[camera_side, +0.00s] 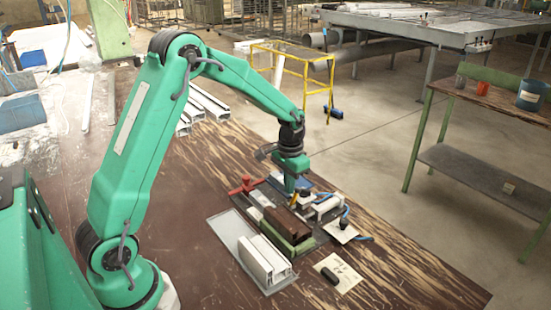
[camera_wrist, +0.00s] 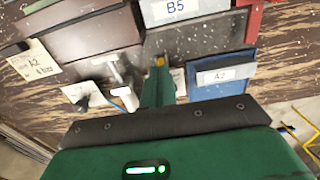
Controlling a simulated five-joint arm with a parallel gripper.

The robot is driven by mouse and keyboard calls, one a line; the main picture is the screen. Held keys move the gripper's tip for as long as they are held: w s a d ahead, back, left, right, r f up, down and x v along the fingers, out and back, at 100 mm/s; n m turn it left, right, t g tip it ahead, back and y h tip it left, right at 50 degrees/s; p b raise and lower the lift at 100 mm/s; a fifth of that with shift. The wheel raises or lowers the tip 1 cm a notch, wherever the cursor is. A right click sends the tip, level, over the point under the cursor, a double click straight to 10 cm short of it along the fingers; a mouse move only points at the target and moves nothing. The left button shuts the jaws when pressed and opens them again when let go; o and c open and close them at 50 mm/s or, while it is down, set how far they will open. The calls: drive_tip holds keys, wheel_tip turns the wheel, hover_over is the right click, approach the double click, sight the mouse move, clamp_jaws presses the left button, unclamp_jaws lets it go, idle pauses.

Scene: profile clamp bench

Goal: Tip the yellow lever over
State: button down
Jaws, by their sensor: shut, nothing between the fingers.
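The yellow lever (camera_side: 296,199) shows as a small yellow piece just below my gripper (camera_side: 291,188) in the side view, among the fixture parts on the bench. In the wrist view only its yellow tip (camera_wrist: 160,61) shows, right at the end of my green fingers (camera_wrist: 158,82). My gripper points down and its fingers are together, with nothing held. The fingers hide most of the lever, so its tilt is unclear. I cannot tell whether they touch it.
A red handle (camera_side: 244,186) stands left of the lever. A brown block (camera_side: 287,228) and white profiles (camera_side: 262,262) lie in front.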

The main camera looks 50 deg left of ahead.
drive_tip(key=r, duration=0.4)
drive_tip(key=shift+s+r, duration=0.35)
idle(0.5)
drive_tip(key=s+d+r+t, duration=0.3)
drive_tip(key=s+d+r, duration=0.1)
drive_tip(key=s+r, duration=0.65)
drive_tip(key=s+d+r+t, duration=0.1)
drive_tip(key=s+d, duration=0.1)
drive_tip(key=s, duration=0.4)
drive_tip(key=s+d+r+t, duration=0.1)
drive_tip(key=s, duration=0.5)
drive_tip(key=shift+s+d+r+t, duration=0.3)
drive_tip(key=shift+s+d+r, duration=0.05)
drive_tip(key=shift+s+r, duration=0.05)
